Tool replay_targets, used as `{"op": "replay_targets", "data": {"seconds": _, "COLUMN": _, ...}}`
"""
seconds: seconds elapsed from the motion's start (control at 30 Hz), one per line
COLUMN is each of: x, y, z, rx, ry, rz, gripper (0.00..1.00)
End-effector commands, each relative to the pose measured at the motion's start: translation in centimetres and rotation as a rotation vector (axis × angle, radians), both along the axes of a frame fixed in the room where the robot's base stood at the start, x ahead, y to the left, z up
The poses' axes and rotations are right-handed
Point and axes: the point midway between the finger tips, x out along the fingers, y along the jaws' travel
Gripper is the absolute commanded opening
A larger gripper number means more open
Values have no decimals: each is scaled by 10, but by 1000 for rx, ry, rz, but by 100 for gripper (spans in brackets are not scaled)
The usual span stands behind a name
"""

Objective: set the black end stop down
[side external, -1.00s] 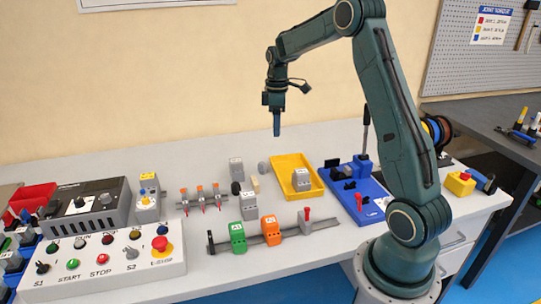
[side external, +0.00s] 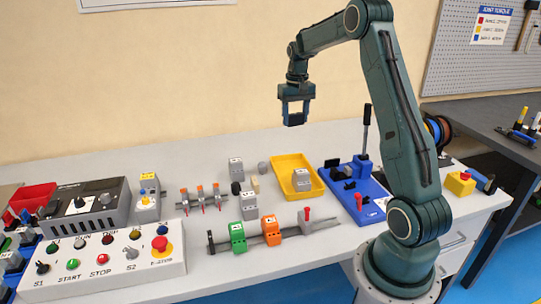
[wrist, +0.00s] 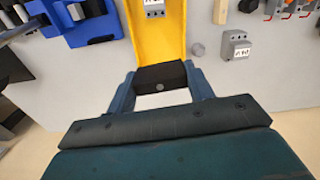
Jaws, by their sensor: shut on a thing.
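My gripper (side external: 295,108) is high above the back of the table, pointing down. In the wrist view, my gripper (wrist: 163,84) is shut on the black end stop (wrist: 162,76), a dark block held across between the two blue fingers. In the side view the end stop is small and dark between the fingertips, hard to make out. It is well clear of the table. The yellow tray (side external: 285,184) lies below, with a grey module (side external: 301,180) in it; the tray (wrist: 157,35) is just beyond the end stop in the wrist view.
A blue bending tool (side external: 365,204) with an upright lever stands right of the tray. A rail (side external: 290,232) with green and orange blocks lies in front. Grey modules (side external: 248,206) stand left of the tray. A control box (side external: 105,262) fills the front left.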

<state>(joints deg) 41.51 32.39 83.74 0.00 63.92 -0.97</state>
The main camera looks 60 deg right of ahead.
Motion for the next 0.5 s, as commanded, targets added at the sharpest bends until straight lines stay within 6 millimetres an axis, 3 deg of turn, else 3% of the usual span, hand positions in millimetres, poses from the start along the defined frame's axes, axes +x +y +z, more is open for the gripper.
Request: {"op": "replay_targets", "data": {"seconds": 0.5, "x": -3, "y": -4, "z": -7, "rx": 1, "ry": 2, "rz": -79, "gripper": 30}}
